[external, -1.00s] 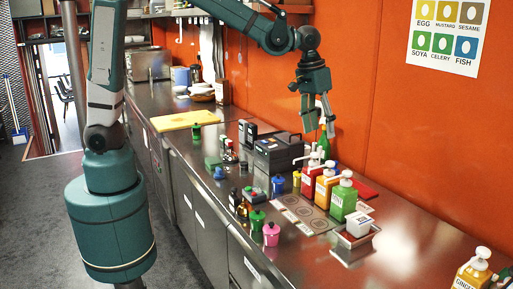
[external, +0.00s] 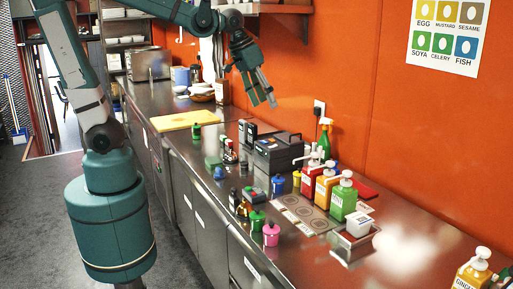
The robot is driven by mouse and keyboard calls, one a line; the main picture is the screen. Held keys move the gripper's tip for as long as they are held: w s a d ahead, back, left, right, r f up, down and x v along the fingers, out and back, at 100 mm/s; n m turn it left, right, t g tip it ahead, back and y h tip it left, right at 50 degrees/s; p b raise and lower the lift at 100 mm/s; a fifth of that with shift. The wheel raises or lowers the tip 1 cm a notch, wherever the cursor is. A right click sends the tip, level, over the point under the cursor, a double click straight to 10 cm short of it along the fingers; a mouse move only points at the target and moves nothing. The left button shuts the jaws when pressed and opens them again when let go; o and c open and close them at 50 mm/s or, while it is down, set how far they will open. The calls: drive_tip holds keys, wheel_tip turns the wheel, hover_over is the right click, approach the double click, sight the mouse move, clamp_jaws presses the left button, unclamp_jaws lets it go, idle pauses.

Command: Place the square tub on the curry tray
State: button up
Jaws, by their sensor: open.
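A small white square tub (external: 358,225) with a label on its front sits on a shallow metal tray (external: 347,252) at the right-hand end of the row of items on the counter. I take this tray for the curry tray, though no readable label confirms it. The tub looks upright; its underside is hidden. My gripper (external: 268,101) is open and empty, raised in front of the orange wall. It is well above the counter, up and to the left of the tub, and touches nothing.
Red, yellow and green pump bottles (external: 343,198) stand just behind the tub. A dark box (external: 278,152), small coloured pots and a panel with round marks (external: 300,214) lie to the left. The counter right of the tray is clear up to a ginger bottle (external: 472,270).

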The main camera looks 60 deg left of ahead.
drive_tip(key=s+a+f+t+y, duration=0.1)
drive_tip(key=s+a+f+t, duration=0.1)
drive_tip(key=s+a, duration=1)
drive_tip(key=shift+s+a+f+t, duration=0.25)
drive_tip(key=shift+s+f+t, duration=0.15)
drive_tip(key=shift+s, duration=0.8)
